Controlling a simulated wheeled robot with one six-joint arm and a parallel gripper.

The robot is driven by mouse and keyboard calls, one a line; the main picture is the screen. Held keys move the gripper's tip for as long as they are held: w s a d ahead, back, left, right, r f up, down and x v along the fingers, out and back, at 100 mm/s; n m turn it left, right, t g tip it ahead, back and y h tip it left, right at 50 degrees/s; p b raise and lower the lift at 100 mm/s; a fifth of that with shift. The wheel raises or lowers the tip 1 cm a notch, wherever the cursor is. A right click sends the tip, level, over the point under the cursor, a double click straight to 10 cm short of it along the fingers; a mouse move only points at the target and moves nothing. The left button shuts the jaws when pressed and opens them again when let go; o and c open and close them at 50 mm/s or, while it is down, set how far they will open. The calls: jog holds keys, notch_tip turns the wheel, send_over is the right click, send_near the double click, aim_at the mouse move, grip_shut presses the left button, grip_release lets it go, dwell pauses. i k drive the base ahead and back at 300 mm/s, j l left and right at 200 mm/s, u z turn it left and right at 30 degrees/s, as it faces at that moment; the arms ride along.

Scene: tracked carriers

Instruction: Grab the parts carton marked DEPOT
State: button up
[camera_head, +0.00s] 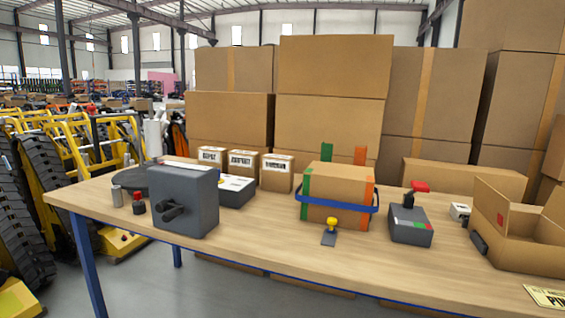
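Three small brown cartons with white labels stand in a row at the back of the table: a left carton (211,158), a middle carton (242,163) and a right carton (277,175). Each label bears a dark printed word, too small to read surely, so I cannot tell which one is marked DEPOT. The left carton's word looks short. The lower parts of the left and middle cartons are partly hidden by things in front. My gripper is not in view.
A grey block with a dark knob (185,200) and a white-topped dark box (236,190) stand before the cartons. A blue-strapped carton (338,190), a grey switch box (410,226) and an open carton (520,235) stand to the right. The table's (290,262) front strip is mostly clear.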

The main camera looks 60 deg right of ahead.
aim_at(217, 157)
jog(key=z, duration=1.4)
